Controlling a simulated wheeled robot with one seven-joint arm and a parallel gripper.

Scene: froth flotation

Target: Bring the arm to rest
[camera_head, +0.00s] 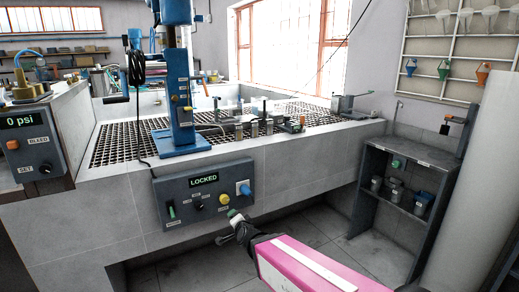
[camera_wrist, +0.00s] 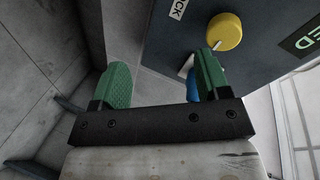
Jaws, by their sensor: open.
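My gripper (camera_head: 233,214) is just in front of the lower edge of the dark control panel (camera_head: 215,222), below its yellow knob (camera_head: 224,199). My arm reaches in from the lower right. In the wrist view the two green fingers (camera_wrist: 163,78) are spread apart with nothing between them. A blue part (camera_wrist: 192,88) of the panel is partly hidden behind that finger. The panel's display (camera_head: 204,180) reads LOCKED.
The panel is on the front of a tiled bench with a grating top (camera_head: 115,150). A blue stand machine (camera_head: 180,100) stands on it. At left is a box reading 0 psi (camera_head: 30,140). A dark shelf unit (camera_head: 400,190) stands at right. Floor (camera_head: 320,225) between is clear.

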